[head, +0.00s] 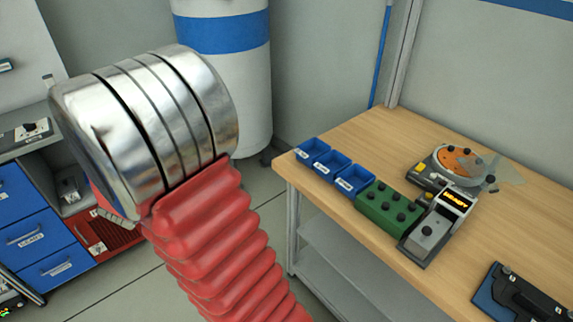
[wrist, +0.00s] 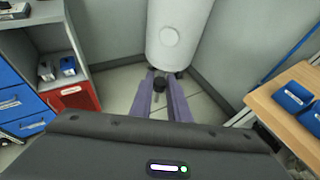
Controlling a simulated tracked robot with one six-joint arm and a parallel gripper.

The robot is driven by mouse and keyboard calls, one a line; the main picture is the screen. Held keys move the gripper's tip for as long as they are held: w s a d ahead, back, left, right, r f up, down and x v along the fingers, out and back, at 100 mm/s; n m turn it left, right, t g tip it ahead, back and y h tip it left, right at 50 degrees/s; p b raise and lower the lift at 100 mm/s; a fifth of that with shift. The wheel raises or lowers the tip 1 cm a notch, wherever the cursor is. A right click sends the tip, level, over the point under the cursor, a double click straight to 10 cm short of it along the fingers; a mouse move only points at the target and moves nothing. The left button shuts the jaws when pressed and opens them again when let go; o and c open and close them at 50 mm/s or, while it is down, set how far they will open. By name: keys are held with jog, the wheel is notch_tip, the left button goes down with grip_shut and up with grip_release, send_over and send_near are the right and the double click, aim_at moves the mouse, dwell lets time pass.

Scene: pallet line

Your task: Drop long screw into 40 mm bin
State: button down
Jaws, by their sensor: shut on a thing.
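In the wrist view, my gripper (wrist: 161,82) has two purple fingers shut on a small dark piece, seemingly the long screw (wrist: 159,90). Its dark round head shows between the fingers, and a short part sticks out below. It is held in the air over the floor, away from the workbench. In the head view my arm hides the gripper and screw. Three small blue bins stand in a row at the workbench's left corner: a far one (head: 313,150), a middle one (head: 332,165) and a near one (head: 353,183). Their labels are too small to read.
The wooden workbench (head: 390,140) also carries a green block with black knobs (head: 388,208), a grey device with a display (head: 440,222) and an orange disc fixture (head: 458,160). A white column with a blue band (head: 225,60) stands behind. Blue drawers (head: 40,240) are at left.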

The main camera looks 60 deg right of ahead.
jog(key=s+d+r+m+g+h, duration=0.1)
jog(key=s+d+m+g, duration=0.3)
jog(key=s+d, duration=0.6)
jog(key=s+d+r+m+g+h, duration=0.1)
jog(key=s+d+m+g, duration=0.45)
jog(key=d, duration=0.75)
jog(key=s+d+m+g+y, duration=0.1)
jog(key=s+d, duration=0.4)
jog(key=s, duration=0.7)
jog(key=s+d+m+g+y, duration=0.1)
jog(key=s+d+m+g, duration=0.3)
jog(key=s, duration=0.8)
jog(key=shift+d+f+g+y, duration=0.3)
jog(key=shift+d+g, duration=0.25)
jog(key=shift+d, duration=0.6)
jog(key=shift+s, duration=0.1)
jog(key=shift+f, duration=3)
jog(key=c, duration=1.6)
grip_release()
